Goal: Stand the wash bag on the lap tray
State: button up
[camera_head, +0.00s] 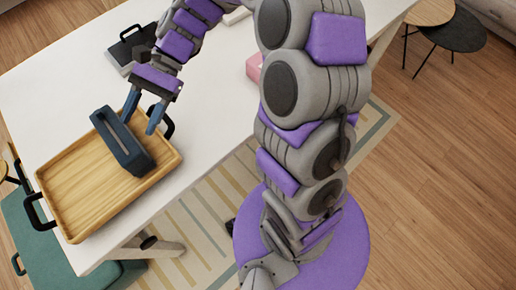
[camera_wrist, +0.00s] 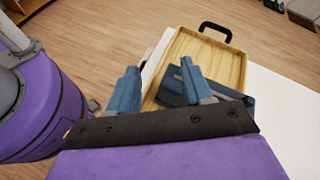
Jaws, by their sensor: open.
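The wash bag (camera_head: 122,146) is a long dark blue-grey block with a paler strip along its top. It rests on the lap tray (camera_head: 82,195), a light wooden tray with a raised rim and black end handles, across the side nearer my gripper. My gripper (camera_head: 143,112) is open with blue fingers, angled down at the bag's far end; one finger overlaps the bag in the head view, and contact is unclear. In the wrist view the bag (camera_wrist: 236,106) is partly hidden behind the right finger and the palm, and the tray (camera_wrist: 215,58) extends beyond my gripper (camera_wrist: 160,82).
The tray lies on a white table (camera_head: 205,100). A black handled case (camera_head: 128,48) stands behind my gripper, and a pink item (camera_head: 253,68) is partly hidden by my arm. A green case (camera_head: 50,250) is below the table's left side. Free tabletop lies right of the tray.

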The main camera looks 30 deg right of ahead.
jog(key=s+d+f+n+t+h, duration=0.2)
jog(key=s+d+n+t+h, duration=0.3)
jog(key=s+d+h, duration=0.6)
jog(key=s+d+n, duration=0.2)
jog(key=s+d, duration=0.7)
jog(key=shift+f+n, duration=0.2)
jog(key=shift+n, duration=0.2)
jog(key=shift+d, duration=0.1)
